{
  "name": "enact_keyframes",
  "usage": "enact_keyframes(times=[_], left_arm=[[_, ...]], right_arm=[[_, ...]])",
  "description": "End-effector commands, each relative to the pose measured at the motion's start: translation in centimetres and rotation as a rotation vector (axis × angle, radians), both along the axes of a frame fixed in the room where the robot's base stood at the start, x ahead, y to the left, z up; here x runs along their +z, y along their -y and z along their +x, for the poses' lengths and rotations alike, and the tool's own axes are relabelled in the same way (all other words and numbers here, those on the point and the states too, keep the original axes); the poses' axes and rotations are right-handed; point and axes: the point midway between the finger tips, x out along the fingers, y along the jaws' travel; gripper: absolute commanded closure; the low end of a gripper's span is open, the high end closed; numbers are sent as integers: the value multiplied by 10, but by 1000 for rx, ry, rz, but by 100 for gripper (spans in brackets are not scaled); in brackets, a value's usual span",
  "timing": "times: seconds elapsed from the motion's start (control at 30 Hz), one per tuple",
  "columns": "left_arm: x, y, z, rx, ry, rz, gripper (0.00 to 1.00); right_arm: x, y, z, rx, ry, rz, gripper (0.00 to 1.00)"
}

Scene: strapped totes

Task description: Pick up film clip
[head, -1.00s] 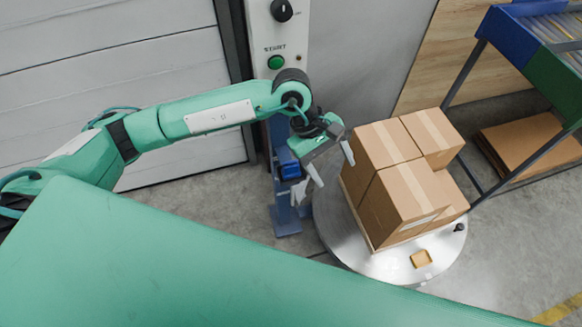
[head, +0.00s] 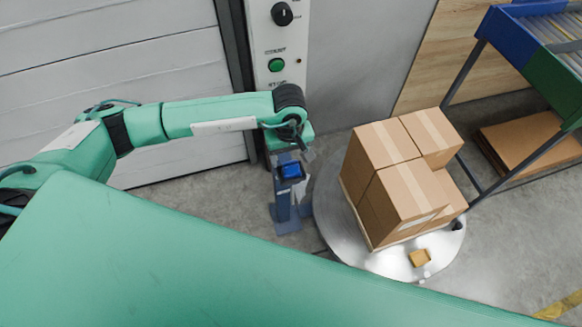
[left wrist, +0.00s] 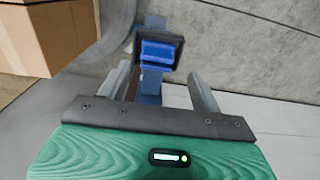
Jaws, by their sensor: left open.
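A small blue block (head: 291,170), which may be the film clip, sits in a dark square holder on top of a blue post (head: 284,203). In the left wrist view the blue block (left wrist: 160,51) shows inside the holder's dark rim, beyond my fingers. My left gripper (head: 291,154) is open and empty, just above and behind the holder in the head view. In the left wrist view its two fingers (left wrist: 160,70) stand apart, one on each side of the post. I cannot tell the remaining gap to the block. My right gripper is not in view.
Stacked cartons (head: 408,190) stand on a round turntable (head: 360,256) right of the post, with a small tan piece (head: 420,258) near its front. A control column (head: 277,45) with a green button rises behind. A roller conveyor (head: 530,40) is at far right.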

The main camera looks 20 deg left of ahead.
Motion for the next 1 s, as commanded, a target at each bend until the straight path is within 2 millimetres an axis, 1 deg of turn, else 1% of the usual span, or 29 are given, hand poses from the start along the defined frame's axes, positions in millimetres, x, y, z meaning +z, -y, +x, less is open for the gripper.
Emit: enact_keyframes(times=[0.13,0.23,0.3,0.4,0.5,0.67,0.77,0.9,0.93,1.0], left_arm=[[-13,2,0,0,-5,0,35],[-28,4,2,1,-5,0,35],[-39,4,3,2,-4,0,35],[-49,4,3,1,-2,0,35],[-53,4,3,0,-1,-1,35],[-53,4,3,0,-1,-1,35],[-53,4,3,0,-1,-1,52],[-53,3,3,0,-1,-1,80],[-53,3,3,0,-1,-1,83],[-52,3,3,0,-1,-1,83]], right_arm=[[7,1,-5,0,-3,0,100],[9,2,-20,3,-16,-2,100],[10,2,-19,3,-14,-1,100],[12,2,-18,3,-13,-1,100],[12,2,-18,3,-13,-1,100],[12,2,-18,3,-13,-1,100],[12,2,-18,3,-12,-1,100],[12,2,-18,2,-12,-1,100],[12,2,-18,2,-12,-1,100],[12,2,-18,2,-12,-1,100]])
